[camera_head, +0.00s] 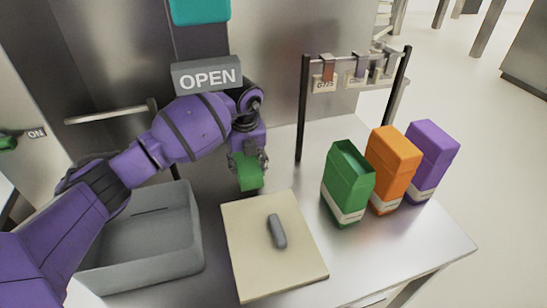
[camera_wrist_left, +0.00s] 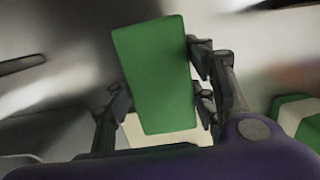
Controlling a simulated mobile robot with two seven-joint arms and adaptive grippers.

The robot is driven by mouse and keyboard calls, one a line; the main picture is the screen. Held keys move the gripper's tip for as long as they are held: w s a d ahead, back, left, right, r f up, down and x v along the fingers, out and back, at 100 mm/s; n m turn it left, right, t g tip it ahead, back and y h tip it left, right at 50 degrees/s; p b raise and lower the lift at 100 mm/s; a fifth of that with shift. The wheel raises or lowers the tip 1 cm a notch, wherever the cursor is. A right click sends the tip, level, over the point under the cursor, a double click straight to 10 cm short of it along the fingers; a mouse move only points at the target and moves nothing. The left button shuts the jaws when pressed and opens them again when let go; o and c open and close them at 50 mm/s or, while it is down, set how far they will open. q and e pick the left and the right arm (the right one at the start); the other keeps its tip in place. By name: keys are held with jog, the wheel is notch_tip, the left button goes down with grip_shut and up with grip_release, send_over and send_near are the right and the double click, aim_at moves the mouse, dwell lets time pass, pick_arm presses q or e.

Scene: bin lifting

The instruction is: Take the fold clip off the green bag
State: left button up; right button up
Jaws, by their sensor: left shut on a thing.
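My left gripper (camera_head: 248,163) is shut on a plain green packet (camera_head: 249,179), held just beyond the back edge of the cream board. In the left wrist view the packet (camera_wrist_left: 158,75) sits between the two fingers (camera_wrist_left: 160,98), a little tilted. I cannot tell whether it is the green bag, and no clip shows on it. A green carton (camera_head: 341,187) with an open-looking top and a white lower band stands on the right of the counter. A grey rounded bar (camera_head: 277,231) lies on the board; I cannot tell whether it is the fold clip. My right gripper is not in view.
The cream board (camera_head: 247,268) lies mid-counter, with a grey bin (camera_head: 190,225) to its left. Orange (camera_head: 393,160) and purple (camera_head: 432,150) cartons stand behind the green one. A black-post rack (camera_head: 301,115) with hanging tags stands behind. The counter's front right is clear.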

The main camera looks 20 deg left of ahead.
pick_arm(q)
jog(key=shift+w+a+f, duration=0.1)
jog(key=shift+w+f, duration=0.2)
jog(key=shift+f, duration=1.75)
jog(key=shift+f, duration=0.15)
jog(key=o, duration=1.3)
